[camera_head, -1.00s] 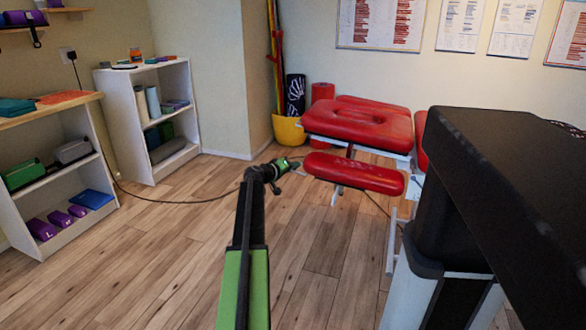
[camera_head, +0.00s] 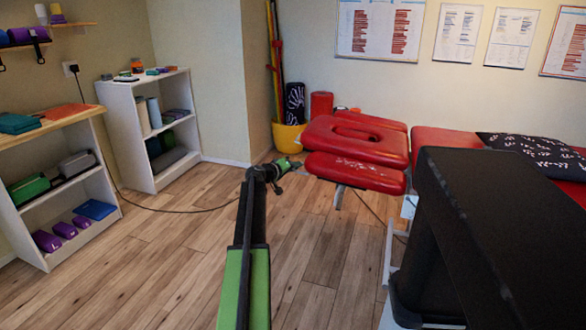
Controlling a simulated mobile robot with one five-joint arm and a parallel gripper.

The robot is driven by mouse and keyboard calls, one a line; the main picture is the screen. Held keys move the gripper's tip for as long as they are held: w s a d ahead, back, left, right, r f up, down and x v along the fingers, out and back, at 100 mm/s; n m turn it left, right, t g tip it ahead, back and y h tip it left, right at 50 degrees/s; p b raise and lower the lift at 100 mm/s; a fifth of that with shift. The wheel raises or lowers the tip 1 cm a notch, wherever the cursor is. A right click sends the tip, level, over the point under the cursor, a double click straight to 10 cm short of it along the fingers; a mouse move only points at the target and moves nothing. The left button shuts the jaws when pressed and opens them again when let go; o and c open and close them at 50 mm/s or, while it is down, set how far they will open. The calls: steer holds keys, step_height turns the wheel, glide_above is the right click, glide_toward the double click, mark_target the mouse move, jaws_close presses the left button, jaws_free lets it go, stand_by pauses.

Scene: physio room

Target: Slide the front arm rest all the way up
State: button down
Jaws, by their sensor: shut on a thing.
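The front arm rest (camera_head: 355,172) is a red padded bar at the near end of the red treatment couch (camera_head: 440,142). It sits just below and in front of the red headrest (camera_head: 345,137), which has an oval face opening. Hardly any gap shows between the two pads. My gripper (camera_head: 292,164) is at the left end of the arm rest and is shut on it. The jaws are small in the picture, and their exact contact is hard to make out. The arm rest's support below is only partly visible.
A large dark shape fills the lower right and hides part of the couch. White shelves (camera_head: 150,125) stand at the left. A cable (camera_head: 170,209) crosses the wood floor, which is otherwise clear in the middle.

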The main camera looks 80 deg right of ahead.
step_height(320, 180, up, 4)
steer(key=shift+s+f+p, duration=0.1)
steer(key=shift+s+p, duration=0.05)
steer(key=shift+p, duration=0.85)
steer(key=shift+d+f, duration=0.1)
steer(key=shift+f, duration=0.05)
steer(key=c, duration=1.5)
jaws_free()
steer(key=p+v, duration=0.4)
steer(key=v, duration=1.3)
steer(key=shift+a, duration=0.3)
